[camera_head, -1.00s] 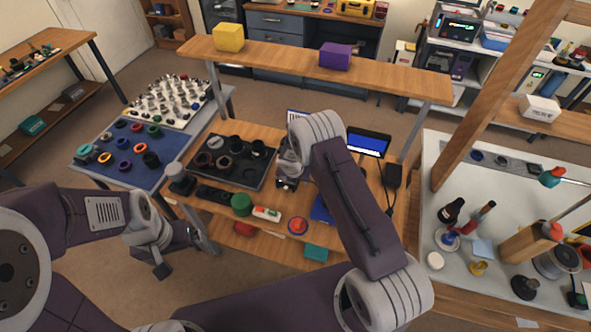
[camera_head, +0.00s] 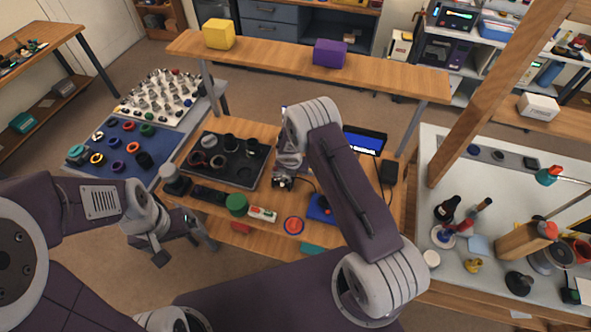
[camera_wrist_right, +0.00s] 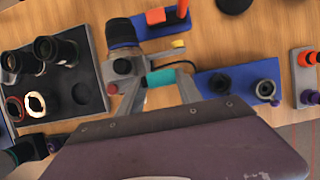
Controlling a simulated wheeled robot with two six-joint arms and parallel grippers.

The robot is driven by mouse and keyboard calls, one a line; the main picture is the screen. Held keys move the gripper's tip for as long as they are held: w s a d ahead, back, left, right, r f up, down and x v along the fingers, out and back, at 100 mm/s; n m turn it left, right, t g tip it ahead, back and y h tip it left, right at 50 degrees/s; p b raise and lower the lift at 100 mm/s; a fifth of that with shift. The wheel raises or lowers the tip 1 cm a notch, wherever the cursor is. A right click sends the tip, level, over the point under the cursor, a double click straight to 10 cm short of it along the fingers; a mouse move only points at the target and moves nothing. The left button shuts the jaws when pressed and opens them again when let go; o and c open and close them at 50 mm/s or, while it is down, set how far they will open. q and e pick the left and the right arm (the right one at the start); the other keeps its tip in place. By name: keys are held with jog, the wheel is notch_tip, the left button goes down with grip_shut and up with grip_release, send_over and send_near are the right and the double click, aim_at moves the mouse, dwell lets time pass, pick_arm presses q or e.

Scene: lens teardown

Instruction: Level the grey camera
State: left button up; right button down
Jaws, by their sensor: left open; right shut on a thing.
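The grey camera (camera_wrist_right: 127,68) is on the wooden bench in the right wrist view, with a thick dark lens (camera_wrist_right: 121,33) pointing up the picture and a red round part at its lower left. In the head view it shows as a small dark shape (camera_head: 283,182), partly hidden by my right arm. A teal bar (camera_wrist_right: 160,77) sticks out from its right side. My right gripper (camera_wrist_right: 158,84) is shut with its fingers at either end of this teal bar; the exact contact is unclear. My left gripper (camera_head: 186,246) is open and empty, left of the bench's front edge.
A dark tray (camera_head: 248,176) with lens parts lies left of the camera. A blue block (camera_wrist_right: 237,85) with dark rings and a blue stand (camera_wrist_right: 160,22) with red parts lie near it. A green cylinder (camera_head: 237,204) stands at the front. A raised wooden shelf (camera_head: 385,74) spans behind the bench.

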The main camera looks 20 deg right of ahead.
jog(key=shift+w+d+r, duration=0.15)
jog(key=shift+d+r, duration=0.05)
jog(key=shift+d, duration=0.05)
jog(key=c, duration=1.1)
grip_release()
jog(key=shift+o, duration=0.7)
jog(key=shift+d, duration=0.2)
pick_arm(q)
jog(key=shift+d+r, duration=0.1)
jog(key=shift+d, duration=0.25)
pick_arm(e)
jog(key=shift+f, duration=0.1)
pick_arm(q)
jog(key=shift+a, duration=0.2)
pick_arm(e)
jog(key=shift+a, duration=0.2)
jog(key=shift+a+r, duration=0.1)
jog(key=shift+r, duration=0.15)
pick_arm(q)
jog(key=shift+f, duration=0.3)
pick_arm(e)
jog(key=v, duration=0.8)
jog(key=shift+s+r, duration=0.3)
